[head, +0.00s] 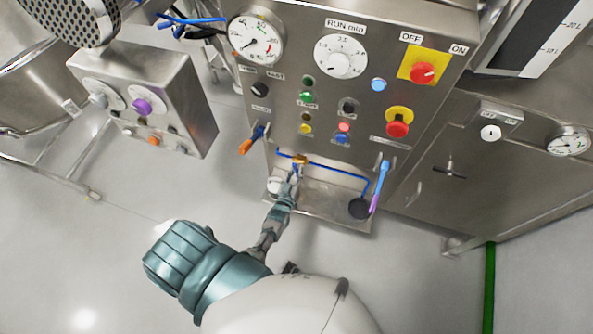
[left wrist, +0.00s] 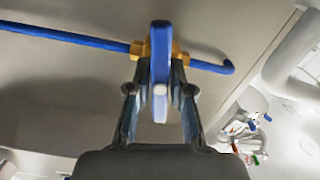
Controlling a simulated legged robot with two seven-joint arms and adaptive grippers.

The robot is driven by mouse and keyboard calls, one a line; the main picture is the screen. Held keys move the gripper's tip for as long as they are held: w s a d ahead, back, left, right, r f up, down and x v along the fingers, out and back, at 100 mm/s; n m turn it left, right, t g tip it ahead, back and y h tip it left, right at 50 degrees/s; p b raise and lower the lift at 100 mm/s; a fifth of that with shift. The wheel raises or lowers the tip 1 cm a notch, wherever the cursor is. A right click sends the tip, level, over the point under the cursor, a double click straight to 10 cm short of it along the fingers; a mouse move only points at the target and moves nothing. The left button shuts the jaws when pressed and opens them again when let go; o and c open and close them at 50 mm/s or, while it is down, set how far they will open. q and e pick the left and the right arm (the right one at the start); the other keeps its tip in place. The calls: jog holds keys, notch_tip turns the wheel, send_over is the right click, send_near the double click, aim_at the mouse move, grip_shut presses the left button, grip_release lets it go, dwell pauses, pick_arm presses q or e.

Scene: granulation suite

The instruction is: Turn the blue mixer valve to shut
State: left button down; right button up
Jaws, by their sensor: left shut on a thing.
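The blue valve handle (left wrist: 160,70) is a flat lever on a brass valve body (left wrist: 140,50), set in a thin blue pipe (left wrist: 75,38). In the left wrist view the handle stands upright in the picture, across the line of the pipe. In the head view the brass body (head: 300,159) shows on the blue pipe (head: 335,170) below the control panel, and my gripper mostly hides the handle. My left gripper (head: 294,176) is shut on the handle, with a finger on each side in the left wrist view (left wrist: 161,82). My right gripper is not in view.
A steel control panel (head: 325,100) with gauge, knobs and buttons rises above the valve. A black round part (head: 359,208) sits near the pipe's right end. Open floor (head: 110,210) lies left.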

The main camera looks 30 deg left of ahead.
pick_arm(q)
jog(key=shift+s+d+f+m, duration=0.1)
jog(key=shift+f+m, duration=0.1)
jog(key=shift+m, duration=0.4)
jog(key=shift+s+f+m, duration=0.1)
jog(key=shift+f+m, duration=0.1)
jog(key=shift+m, duration=0.4)
jog(key=c, duration=1)
grip_release()
jog(key=shift+c, duration=0.2)
jog(key=shift+w+r, duration=0.15)
jog(key=shift+r, duration=0.05)
jog(key=v, duration=1.2)
jog(key=shift+f, duration=0.15)
